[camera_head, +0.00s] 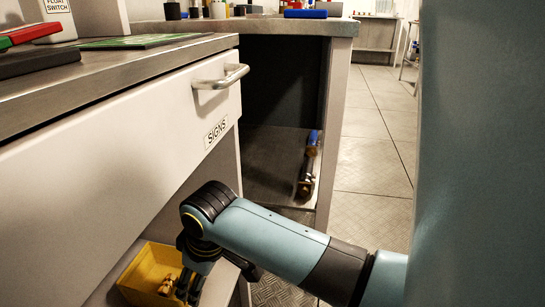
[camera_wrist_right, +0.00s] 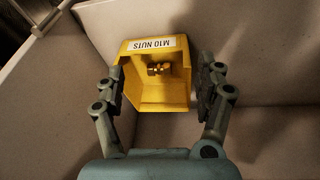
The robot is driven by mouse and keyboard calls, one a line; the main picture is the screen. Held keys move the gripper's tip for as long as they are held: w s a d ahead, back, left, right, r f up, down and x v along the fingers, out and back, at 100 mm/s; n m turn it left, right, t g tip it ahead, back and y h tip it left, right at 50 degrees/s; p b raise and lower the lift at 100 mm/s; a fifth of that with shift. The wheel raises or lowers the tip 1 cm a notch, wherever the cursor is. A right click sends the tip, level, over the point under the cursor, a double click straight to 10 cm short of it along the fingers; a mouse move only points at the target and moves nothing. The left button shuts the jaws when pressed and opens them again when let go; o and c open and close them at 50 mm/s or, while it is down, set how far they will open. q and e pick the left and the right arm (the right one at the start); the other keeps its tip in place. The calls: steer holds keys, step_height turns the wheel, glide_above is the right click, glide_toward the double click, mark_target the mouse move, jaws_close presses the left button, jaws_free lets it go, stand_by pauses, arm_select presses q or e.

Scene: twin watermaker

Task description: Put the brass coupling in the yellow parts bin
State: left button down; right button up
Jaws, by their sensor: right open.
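The yellow parts bin (camera_head: 138,268) sits low in the open space under the SIGNS drawer. It also shows in the right wrist view (camera_wrist_right: 166,105), with a label reading M10 NUTS. A small brass piece, which looks like the brass coupling (camera_wrist_right: 158,69), lies inside the bin; it shows partly in the head view (camera_head: 166,286). My right gripper (camera_head: 188,290) is at the bin, pointing down. In the right wrist view its fingers (camera_wrist_right: 161,78) are spread wide on both sides of the bin, with nothing gripped between them. My left gripper is not in view.
The drawer front with its handle (camera_head: 222,77) overhangs the bin closely. A tool with a blue end (camera_head: 309,160) lies on a lower shelf at the back. Pale cabinet walls stand close around the bin. The tiled floor (camera_head: 370,170) at right is clear.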

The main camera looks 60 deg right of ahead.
steer(key=s+d+f+g, duration=0.1)
steer(key=s+f, duration=0.4)
steer(key=s, duration=0.7)
steer(key=s+f+m+g, duration=0.1)
steer(key=s+f, duration=0.4)
steer(key=s, duration=0.8)
steer(key=shift+d+m+g+h, duration=0.3)
steer(key=shift+d+g, duration=0.1)
steer(key=shift+g, duration=0.1)
